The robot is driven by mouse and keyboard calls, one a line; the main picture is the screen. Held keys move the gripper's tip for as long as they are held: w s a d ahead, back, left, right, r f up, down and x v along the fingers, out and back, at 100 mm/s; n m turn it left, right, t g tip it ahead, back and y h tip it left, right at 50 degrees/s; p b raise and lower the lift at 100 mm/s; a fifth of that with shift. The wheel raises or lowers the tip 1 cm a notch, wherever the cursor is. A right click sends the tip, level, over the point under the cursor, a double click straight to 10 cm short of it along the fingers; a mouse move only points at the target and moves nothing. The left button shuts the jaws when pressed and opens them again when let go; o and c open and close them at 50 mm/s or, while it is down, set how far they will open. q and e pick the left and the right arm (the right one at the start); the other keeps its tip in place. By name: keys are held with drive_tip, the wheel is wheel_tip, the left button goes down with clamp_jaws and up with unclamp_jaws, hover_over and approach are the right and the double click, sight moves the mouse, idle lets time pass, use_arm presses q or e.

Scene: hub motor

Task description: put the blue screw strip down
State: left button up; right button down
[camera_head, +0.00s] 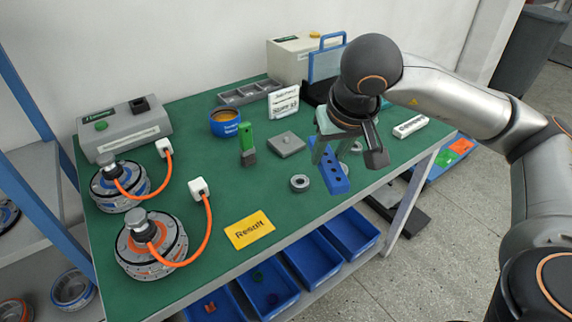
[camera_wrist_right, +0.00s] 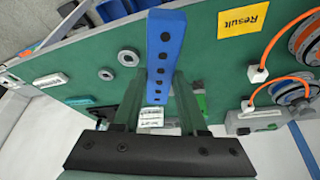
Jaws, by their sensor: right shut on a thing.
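The blue screw strip (camera_head: 335,178) is a long blue bar with a row of dark holes. It is over the green table, close to its front edge. My right gripper (camera_head: 329,154) is above it, pointing down, with its jaws shut on the strip. In the right wrist view the strip (camera_wrist_right: 165,42) runs out from between the fingers (camera_wrist_right: 166,88). I cannot tell whether its underside touches the table. My left gripper is not in view.
A metal ring (camera_head: 300,183) lies just left of the strip, and a grey square block (camera_head: 286,144) behind it. The yellow Result card (camera_head: 250,230) lies near the front edge. Two hub motors (camera_head: 150,246) with orange cables stand at left. Blue bins (camera_head: 313,261) sit below the tabletop.

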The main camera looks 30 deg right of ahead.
drive_tip(key=shift+w+a+f, duration=0.1)
drive_tip(key=shift+w+a, duration=0.1)
drive_tip(key=shift+a, duration=0.05)
drive_tip(key=w+a+f, duration=0.2)
drive_tip(key=w+f, duration=0.2)
drive_tip(key=w, duration=0.5)
approach(274, 177)
drive_tip(key=shift+w+d+f, duration=0.35)
drive_tip(key=shift+w+f, duration=0.25)
drive_tip(key=shift+w, duration=0.2)
drive_tip(key=shift+w+a+f, duration=0.1)
drive_tip(key=shift+w+f, duration=0.1)
drive_tip(key=shift+f, duration=0.1)
drive_tip(key=shift+w+f, duration=0.1)
drive_tip(key=shift+f, duration=1.5)
drive_tip(key=shift+f+b, duration=0.2)
drive_tip(key=shift+b, duration=0.2)
drive_tip(key=shift+c, duration=2.2)
unclamp_jaws()
